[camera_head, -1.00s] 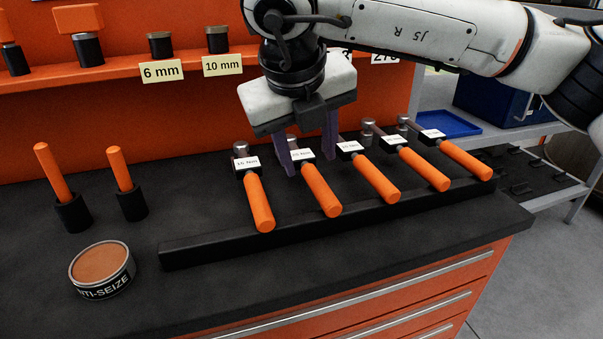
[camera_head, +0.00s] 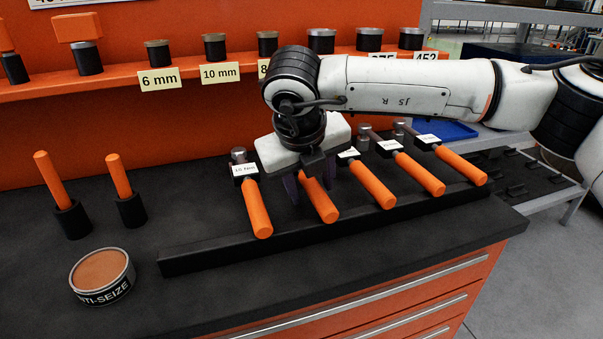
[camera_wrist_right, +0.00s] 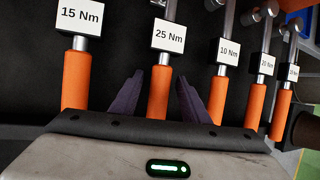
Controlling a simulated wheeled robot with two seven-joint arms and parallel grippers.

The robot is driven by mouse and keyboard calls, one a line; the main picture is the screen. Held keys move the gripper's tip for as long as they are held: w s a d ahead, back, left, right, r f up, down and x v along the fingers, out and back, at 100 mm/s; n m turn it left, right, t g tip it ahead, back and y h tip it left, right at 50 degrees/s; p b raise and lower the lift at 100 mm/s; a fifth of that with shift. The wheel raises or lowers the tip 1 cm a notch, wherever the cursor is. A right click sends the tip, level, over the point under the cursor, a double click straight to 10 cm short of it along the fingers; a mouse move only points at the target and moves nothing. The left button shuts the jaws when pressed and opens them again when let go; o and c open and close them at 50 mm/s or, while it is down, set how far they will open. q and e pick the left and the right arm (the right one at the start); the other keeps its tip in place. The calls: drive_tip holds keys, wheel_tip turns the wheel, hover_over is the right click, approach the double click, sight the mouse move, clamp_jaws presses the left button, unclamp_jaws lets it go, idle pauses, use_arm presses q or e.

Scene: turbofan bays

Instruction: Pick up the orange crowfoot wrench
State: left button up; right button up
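Several wrenches with orange handles lie in a row on a black rack (camera_head: 230,252). In the right wrist view their labels include 15 Nm on one wrench (camera_wrist_right: 76,80), 25 Nm on the second (camera_wrist_right: 160,90) and 10 Nm on the third (camera_wrist_right: 219,98). My right gripper (camera_head: 309,188) is open over the second wrench (camera_head: 320,204). In the right wrist view the gripper (camera_wrist_right: 159,92) has one dark finger on each side of the 25 Nm handle, with gaps showing. The hand hides that wrench's head and label in the head view. My left gripper is not in view.
The neighbouring handles (camera_head: 257,208) (camera_head: 372,186) stand close on both sides. An anti-seize tin (camera_head: 102,275) and two orange-handled tools in black holders (camera_head: 72,218) are at the left. A shelf with several sockets (camera_head: 214,47) runs behind. The left counter is clear between them.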

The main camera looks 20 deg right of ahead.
clamp_jaws()
drive_tip(key=shift+r, duration=0.15)
